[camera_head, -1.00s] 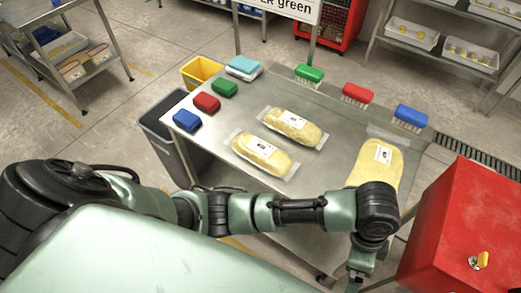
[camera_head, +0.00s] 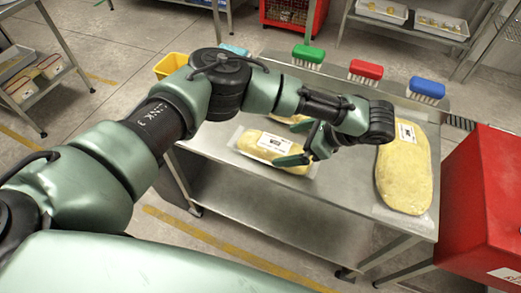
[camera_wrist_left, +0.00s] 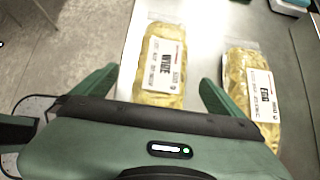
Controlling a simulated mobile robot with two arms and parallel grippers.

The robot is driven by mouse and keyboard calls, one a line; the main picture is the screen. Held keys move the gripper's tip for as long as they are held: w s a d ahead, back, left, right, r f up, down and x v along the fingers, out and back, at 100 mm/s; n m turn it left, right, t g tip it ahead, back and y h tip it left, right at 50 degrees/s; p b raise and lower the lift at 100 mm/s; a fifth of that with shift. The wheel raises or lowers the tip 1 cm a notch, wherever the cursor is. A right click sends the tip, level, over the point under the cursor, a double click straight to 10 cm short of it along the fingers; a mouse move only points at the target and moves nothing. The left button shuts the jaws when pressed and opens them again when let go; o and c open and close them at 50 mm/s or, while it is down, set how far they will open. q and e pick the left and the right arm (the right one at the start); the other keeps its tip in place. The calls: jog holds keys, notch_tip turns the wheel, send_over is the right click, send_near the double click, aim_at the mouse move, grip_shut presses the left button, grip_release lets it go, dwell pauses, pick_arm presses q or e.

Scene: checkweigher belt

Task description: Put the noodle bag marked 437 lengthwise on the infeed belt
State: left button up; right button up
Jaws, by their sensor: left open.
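Three yellow noodle bags with white labels lie on the steel table (camera_head: 345,165). The front left bag (camera_head: 262,142) is under my left gripper (camera_head: 306,150), which is open and empty. In the left wrist view this bag (camera_wrist_left: 162,60) shows between the spread fingers of my gripper (camera_wrist_left: 156,92). A second bag (camera_head: 291,119) lies behind it, mostly hidden by my arm; it is probably the one at right in the wrist view (camera_wrist_left: 253,85). A third, nearer bag (camera_head: 404,175) lies at the right end. I cannot read 437 on any label. No infeed belt is visible.
Green (camera_head: 308,54), red (camera_head: 366,70) and blue (camera_head: 427,88) brushes stand along the table's back edge. A red cabinet (camera_head: 485,195) stands close to the right. A yellow bin (camera_head: 171,65) is beyond the left end. Shelves stand at the back and left.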

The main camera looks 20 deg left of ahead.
aim_at(274, 148)
pick_arm(q)
jog(key=shift+a+f, duration=0.3)
jog(key=shift+f, duration=0.25)
jog(key=shift+a+f, duration=0.3)
jog(key=shift+f, duration=0.2)
jog(key=x, duration=0.1)
jog(key=b+x, duration=0.1)
jog(key=shift+w+a+f, duration=0.2)
jog(key=shift+a+f, duration=0.05)
jog(key=shift+a, duration=0.05)
jog(key=shift+p+x, duration=0.35)
jog(key=shift+x, duration=0.45)
jog(key=shift+a, duration=0.15)
jog(key=c, duration=1.9)
jog(key=shift+w, duration=0.1)
pick_arm(e)
jog(key=d, duration=0.3)
jog(key=shift+s+f, duration=0.15)
jog(key=shift+f, duration=0.15)
